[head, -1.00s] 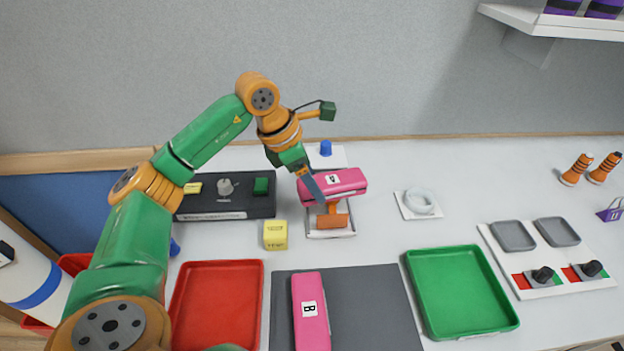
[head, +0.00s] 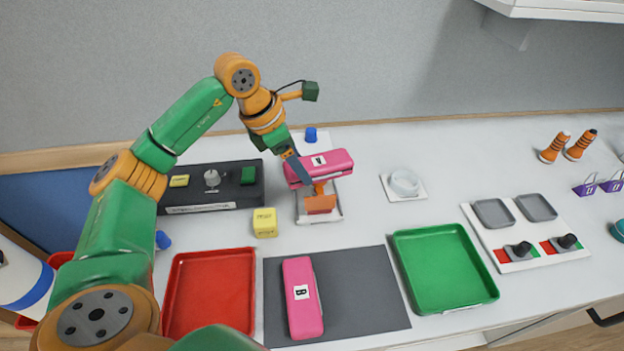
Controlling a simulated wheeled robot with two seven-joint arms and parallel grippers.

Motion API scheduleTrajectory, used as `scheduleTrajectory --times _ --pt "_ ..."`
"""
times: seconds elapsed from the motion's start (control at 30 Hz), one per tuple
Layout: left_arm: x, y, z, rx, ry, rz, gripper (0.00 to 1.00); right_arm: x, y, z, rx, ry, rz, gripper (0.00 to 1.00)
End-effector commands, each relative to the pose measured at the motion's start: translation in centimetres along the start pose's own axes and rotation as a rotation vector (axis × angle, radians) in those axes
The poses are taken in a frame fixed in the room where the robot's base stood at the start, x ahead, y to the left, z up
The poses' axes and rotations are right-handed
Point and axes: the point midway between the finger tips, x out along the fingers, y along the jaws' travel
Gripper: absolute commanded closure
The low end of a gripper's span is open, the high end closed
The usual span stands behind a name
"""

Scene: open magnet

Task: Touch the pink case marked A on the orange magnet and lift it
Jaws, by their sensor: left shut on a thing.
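The pink case marked A (head: 332,164) is at the orange magnet (head: 320,203), above the magnet's pale base plate. My left gripper (head: 300,176) is at the left end of case A and is shut on it. The fingers partly hide that end of the case. The top of the magnet is hidden under the case, so I cannot tell whether they touch. A second pink case marked B (head: 303,315) lies on the dark grey mat (head: 365,300). My right gripper is not in view.
A red tray (head: 210,255) and a green tray (head: 440,232) flank the mat. A yellow block (head: 265,223), a black control box (head: 225,198) and a white ring (head: 404,182) stand near the magnet. A grey-lidded switch panel (head: 520,262) is at the right.

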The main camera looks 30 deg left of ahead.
Motion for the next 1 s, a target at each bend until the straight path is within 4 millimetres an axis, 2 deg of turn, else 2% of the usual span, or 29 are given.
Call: scheduleTrajectory --times 0.67,1.0 --pt "-0.1 0.0 0.0 0.0 -0.001 0.0 0.91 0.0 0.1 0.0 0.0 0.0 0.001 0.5" --pt "-2.1 0.0 0.9 0.0 -0.001 0.001 0.91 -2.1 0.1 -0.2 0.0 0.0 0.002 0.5"
